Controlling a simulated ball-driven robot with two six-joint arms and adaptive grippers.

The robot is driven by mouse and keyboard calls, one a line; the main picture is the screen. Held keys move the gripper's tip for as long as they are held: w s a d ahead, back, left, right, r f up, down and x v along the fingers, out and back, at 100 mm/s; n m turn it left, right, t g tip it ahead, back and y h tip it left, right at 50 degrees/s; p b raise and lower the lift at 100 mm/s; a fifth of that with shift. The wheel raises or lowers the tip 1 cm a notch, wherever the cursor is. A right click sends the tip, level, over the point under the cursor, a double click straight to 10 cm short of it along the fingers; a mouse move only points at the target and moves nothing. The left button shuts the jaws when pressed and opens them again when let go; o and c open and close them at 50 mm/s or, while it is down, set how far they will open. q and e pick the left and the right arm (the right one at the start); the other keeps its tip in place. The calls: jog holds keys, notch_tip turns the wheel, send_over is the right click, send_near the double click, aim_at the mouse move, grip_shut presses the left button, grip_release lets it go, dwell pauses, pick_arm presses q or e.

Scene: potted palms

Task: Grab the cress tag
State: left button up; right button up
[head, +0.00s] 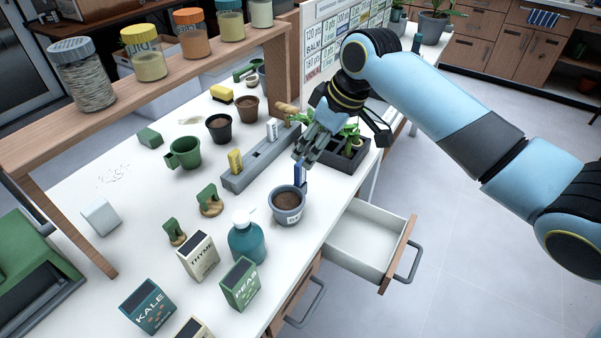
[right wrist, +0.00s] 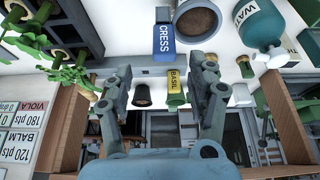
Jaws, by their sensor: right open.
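The cress tag (head: 300,174) is blue and stands upright at the back rim of a grey soil-filled pot (head: 287,205). Whether it is in the pot or just behind it is unclear. In the right wrist view the tag (right wrist: 163,42) shows the word CRESS, next to the pot (right wrist: 196,20). My right gripper (head: 340,146) is open and empty, above and behind the tag in the head view. In the right wrist view its spread fingers (right wrist: 163,72) point towards the tag, which lies beyond the tips, apart from them. My left gripper is not in view.
A grey slotted holder (head: 240,178) carries a yellow basil tag (head: 236,160) and a white tag (head: 272,130). A dark seedling tray (head: 350,163) lies under my right gripper. A teal bottle (head: 247,243) and seed packets stand nearer. A drawer (head: 367,243) is open.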

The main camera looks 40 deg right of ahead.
aim_at(301, 170)
jog(key=x, duration=0.8)
jog(key=shift+s+a+f, duration=0.1)
jog(key=shift+a+f, duration=0.05)
jog(key=shift+a, duration=0.1)
jog(key=shift+c, duration=0.4)
jog(key=c, duration=0.8)
